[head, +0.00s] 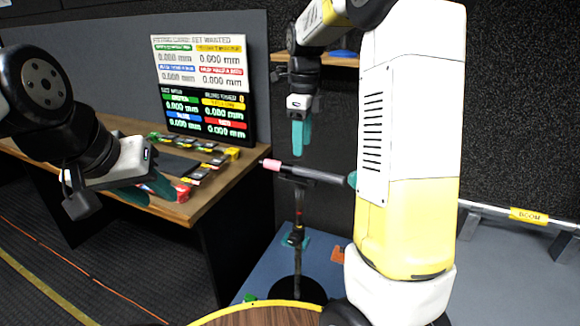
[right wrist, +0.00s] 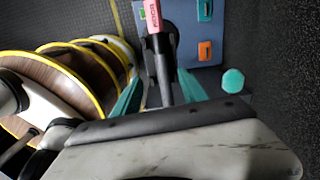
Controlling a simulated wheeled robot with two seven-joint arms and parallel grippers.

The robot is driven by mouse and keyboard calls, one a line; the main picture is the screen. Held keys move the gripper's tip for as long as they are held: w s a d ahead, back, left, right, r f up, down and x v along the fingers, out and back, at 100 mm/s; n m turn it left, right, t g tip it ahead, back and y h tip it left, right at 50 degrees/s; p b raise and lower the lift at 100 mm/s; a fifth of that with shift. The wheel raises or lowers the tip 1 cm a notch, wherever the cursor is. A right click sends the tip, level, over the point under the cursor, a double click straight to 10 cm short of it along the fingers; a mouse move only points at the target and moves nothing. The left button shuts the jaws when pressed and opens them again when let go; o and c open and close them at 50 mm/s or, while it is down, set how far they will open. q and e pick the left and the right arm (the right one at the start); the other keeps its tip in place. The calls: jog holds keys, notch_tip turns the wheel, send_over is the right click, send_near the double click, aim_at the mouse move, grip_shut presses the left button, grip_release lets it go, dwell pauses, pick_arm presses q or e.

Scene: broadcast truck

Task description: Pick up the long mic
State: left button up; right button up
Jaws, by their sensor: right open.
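The long mic (head: 318,175) is a dark grey tube with a pink end. It lies roughly level on top of a dark upright stand (head: 298,215) in the head view. In the right wrist view the mic (right wrist: 162,72) shows its pink, lettered end at the top, and its dark body runs down between my fingers. My right gripper (head: 301,138) points down, above and apart from the mic in the head view. Its teal fingers (right wrist: 160,98) are open, one on each side of the mic. My left gripper (head: 140,192) is by the desk's front edge; its jaw gap is unclear.
A wooden desk (head: 205,197) at left carries a display screen (head: 203,90) and several small coloured items. A blue surface (head: 265,268) lies under the stand. A round wooden, yellow-rimmed top (head: 255,315) is in front. A yellow-tagged rail (head: 480,208) is at right.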

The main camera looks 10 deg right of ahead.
aim_at(300, 171)
jog(key=shift+w+f+m, duration=0.3)
jog(key=shift+f, duration=0.05)
notch_tip(300, 171, down, 8)
jog(key=shift+a+r, duration=0.1)
jog(key=shift+r, duration=0.1)
grip_shut()
